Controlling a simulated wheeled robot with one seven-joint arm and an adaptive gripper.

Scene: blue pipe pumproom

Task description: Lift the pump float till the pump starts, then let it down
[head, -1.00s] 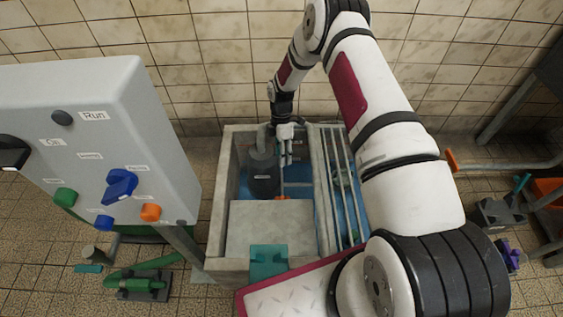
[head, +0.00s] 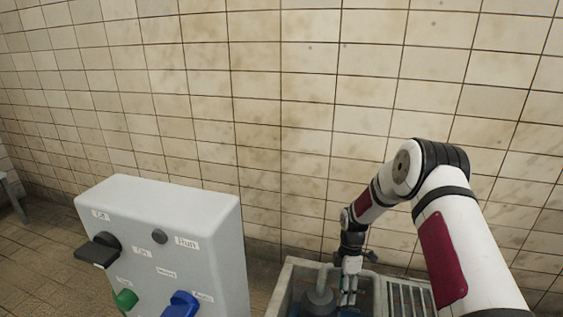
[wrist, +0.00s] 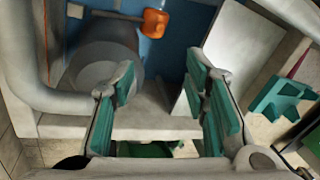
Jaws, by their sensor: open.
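My gripper (head: 348,290) points down over the sump in the head view. In the wrist view its two teal-padded fingers (wrist: 160,78) are apart with nothing held between them. The float cannot be made out in the head view. The lamp by the Run label (head: 160,237) is dark.
A grey control box (head: 165,215) with a black handle (head: 98,250), a green knob (head: 125,299) and a blue knob (head: 181,304) stands left of the sump. A grating (head: 408,298) lies at right. A pale pipe (wrist: 40,95) curves beside the pump. The tiled wall is behind.

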